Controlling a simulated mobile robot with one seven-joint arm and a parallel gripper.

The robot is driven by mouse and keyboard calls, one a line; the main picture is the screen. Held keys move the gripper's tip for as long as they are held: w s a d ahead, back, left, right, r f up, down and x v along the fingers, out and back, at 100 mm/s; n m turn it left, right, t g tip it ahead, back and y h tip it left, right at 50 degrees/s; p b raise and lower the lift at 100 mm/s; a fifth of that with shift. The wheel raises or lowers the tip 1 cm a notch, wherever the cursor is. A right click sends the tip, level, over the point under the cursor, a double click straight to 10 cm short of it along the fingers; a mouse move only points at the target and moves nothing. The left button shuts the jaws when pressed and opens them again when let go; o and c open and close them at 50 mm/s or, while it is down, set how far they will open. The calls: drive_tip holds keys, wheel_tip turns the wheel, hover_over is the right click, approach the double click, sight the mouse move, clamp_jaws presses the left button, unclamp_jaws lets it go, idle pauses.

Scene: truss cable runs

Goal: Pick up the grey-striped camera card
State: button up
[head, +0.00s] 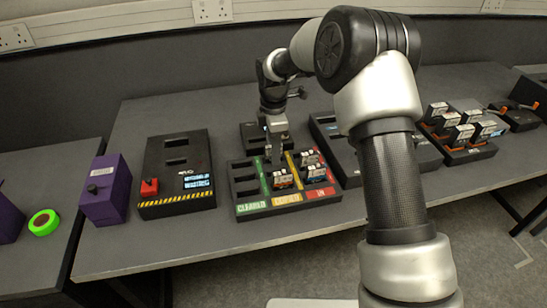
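A dark slotted tray (240,211) stands mid-table, with green CLEARED, yellow COPIED and red IN labels along its front. One card with an orange-red part (283,178) stands in the column above COPIED. Several more cards (314,171) stand in the column above IN, at least one with a blue part. The stripes are too small to read, so I cannot tell which card is grey-striped. My gripper (275,155) points down over the back of the tray, above and behind the card with the orange-red part. Its fingers are too small to tell open from shut.
A black box with a red knob (149,187) and a purple box (104,190) stand left of the tray. A green-ringed button (43,222) is at far left. A rack of orange-marked cards (472,153) stands at right. The table front is clear; my arm hides part of the right side.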

clamp_jaws()
drive_tip(key=shift+r, duration=0.1)
